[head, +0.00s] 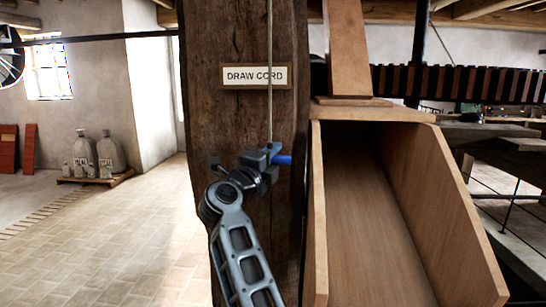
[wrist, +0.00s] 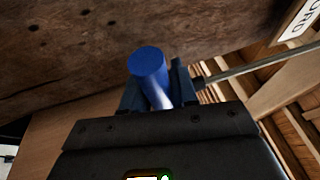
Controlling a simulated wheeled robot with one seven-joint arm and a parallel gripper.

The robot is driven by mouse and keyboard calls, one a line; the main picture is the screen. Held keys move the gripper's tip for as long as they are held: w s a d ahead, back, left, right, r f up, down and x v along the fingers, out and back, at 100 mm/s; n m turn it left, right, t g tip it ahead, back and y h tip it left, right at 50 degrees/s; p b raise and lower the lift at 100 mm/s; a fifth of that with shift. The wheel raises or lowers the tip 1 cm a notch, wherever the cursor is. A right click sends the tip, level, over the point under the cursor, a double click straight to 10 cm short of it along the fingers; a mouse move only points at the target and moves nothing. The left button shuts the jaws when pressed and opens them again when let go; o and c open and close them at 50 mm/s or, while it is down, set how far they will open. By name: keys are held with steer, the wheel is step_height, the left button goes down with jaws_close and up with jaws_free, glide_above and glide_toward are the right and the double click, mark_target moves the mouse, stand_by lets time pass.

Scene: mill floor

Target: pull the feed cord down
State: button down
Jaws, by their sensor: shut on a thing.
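The feed cord (head: 269,110) is a thin pale line that hangs straight down in front of a dark wooden post, past a sign reading "DRAW CORD" (head: 255,77). A blue handle (head: 284,160) is at its lower end. My gripper (head: 266,155) is shut on the blue handle, which sticks out to the right of the jaws. In the wrist view the blue handle (wrist: 150,66) sits between the two dark fingers, and the cord (wrist: 262,65) runs off to the upper right. The part of the handle inside the jaws is hidden.
The wooden post (head: 222,120) stands close behind my gripper. An open wooden chute (head: 375,230) is just right of it. A dark toothed gear rim (head: 470,83) lies behind the chute. Sacks (head: 110,152) sit on a pallet at the far left. The tiled floor at left is clear.

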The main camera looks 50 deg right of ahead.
stand_by(0.3)
step_height(320, 180, down, 6)
steer(key=shift+f+b, duration=0.2)
steer(key=shift+b, duration=0.7)
steer(key=c, duration=1)
jaws_free()
steer(key=shift+o, duration=0.2)
steer(key=b+v, duration=0.1)
steer(key=v, duration=0.7)
